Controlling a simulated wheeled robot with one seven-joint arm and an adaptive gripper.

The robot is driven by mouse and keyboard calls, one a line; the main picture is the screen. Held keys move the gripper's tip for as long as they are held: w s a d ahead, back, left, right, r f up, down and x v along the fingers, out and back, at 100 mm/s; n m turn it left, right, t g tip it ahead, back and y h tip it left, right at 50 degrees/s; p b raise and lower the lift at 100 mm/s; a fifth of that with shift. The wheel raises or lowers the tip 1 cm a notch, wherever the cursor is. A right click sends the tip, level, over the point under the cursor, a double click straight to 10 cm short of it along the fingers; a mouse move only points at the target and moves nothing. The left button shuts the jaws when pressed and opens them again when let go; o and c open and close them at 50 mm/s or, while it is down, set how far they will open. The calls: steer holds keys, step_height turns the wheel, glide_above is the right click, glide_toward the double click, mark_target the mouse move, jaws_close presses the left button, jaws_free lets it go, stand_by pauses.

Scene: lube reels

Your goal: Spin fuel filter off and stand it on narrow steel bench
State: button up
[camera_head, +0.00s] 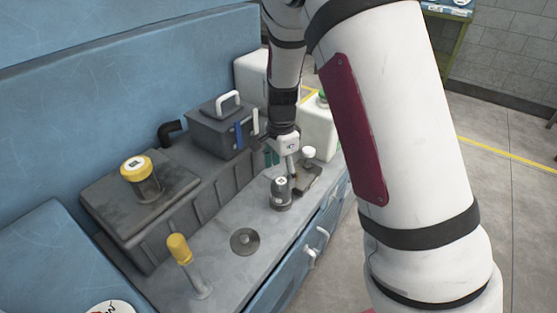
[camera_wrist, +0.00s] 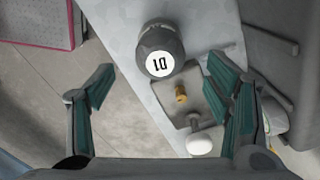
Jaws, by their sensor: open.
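The fuel filter (camera_head: 281,193) is a dark grey can with a white label, standing upright on the pale grey bench top (camera_head: 222,273). In the wrist view the filter (camera_wrist: 158,42) shows its label end, marked 10. Beside it is a grey plate (camera_wrist: 217,113) with a bare brass stud (camera_wrist: 181,93) and a white-topped fitting (camera_wrist: 200,143). The white top also shows in the head view (camera_head: 308,152). My gripper (camera_head: 281,166) is above the bench near the filter. In the wrist view its green-padded fingers (camera_wrist: 160,66) are wide apart and hold nothing.
A grey disc (camera_head: 245,241) and a yellow-handled post (camera_head: 180,250) are nearer on the bench. Behind are a dark unit with a yellow-capped jar (camera_head: 140,176) and a dark box with a white handle (camera_head: 218,127). A white jug (camera_head: 318,130) stands beyond my gripper.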

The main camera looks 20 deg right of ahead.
mark_target(281, 181)
step_height(281, 181, down, 8)
steer(key=shift+d+f+b, duration=0.1)
steer(key=shift+f+b, duration=0.1)
steer(key=shift+b, duration=0.35)
steer(key=c, duration=1.4)
steer(key=n, duration=0.2)
steer(key=shift+n, duration=0.3)
steer(key=shift+r+p, duration=0.75)
steer(key=shift+r, duration=0.55)
steer(key=shift+r, duration=0.1)
steer(key=shift+r+p, duration=1.6)
steer(key=shift+r, duration=0.8)
